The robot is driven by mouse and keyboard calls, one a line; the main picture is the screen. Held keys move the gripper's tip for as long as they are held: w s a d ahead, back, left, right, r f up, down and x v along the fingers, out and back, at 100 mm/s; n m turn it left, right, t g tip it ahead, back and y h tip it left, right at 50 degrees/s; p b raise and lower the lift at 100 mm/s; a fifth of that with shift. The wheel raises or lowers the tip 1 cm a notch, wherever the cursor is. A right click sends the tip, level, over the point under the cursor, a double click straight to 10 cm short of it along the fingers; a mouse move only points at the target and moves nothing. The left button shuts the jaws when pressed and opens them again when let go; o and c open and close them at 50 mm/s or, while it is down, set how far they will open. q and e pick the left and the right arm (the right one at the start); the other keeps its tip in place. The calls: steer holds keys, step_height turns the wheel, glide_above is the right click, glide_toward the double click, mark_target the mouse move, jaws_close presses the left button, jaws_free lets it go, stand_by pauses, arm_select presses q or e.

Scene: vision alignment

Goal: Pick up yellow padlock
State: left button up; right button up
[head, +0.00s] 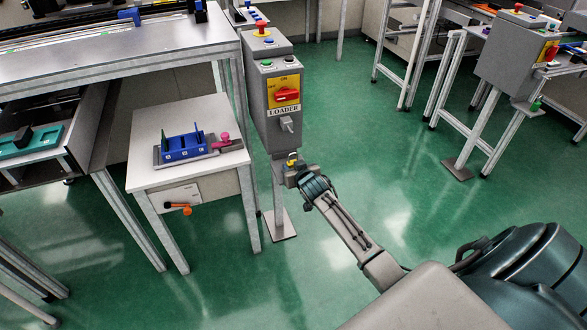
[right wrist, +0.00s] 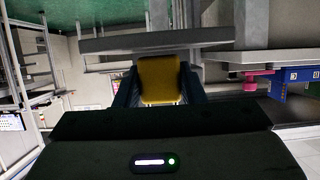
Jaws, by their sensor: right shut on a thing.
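The yellow padlock (right wrist: 159,80) sits between the two dark fingers of my right gripper (right wrist: 160,92) in the right wrist view. My right gripper is shut on it. My left gripper is not in view.
The LOADER box has a red switch on a yellow plate and stands on a post. Left of it, a white table (head: 150,125) holds a blue fixture (head: 183,148) and a pink-knobbed clamp (head: 224,139). Green floor (head: 400,170) is open to the right.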

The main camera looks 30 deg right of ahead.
steer(key=r, duration=0.3)
steer(key=shift+s+a, duration=0.2)
steer(key=shift+s, duration=0.1)
steer(key=s+a+r, duration=0.1)
steer(key=s+a, duration=0.6)
steer(key=s, duration=0.6)
steer(key=shift+s+a+r, duration=0.2)
steer(key=shift+r, duration=0.05)
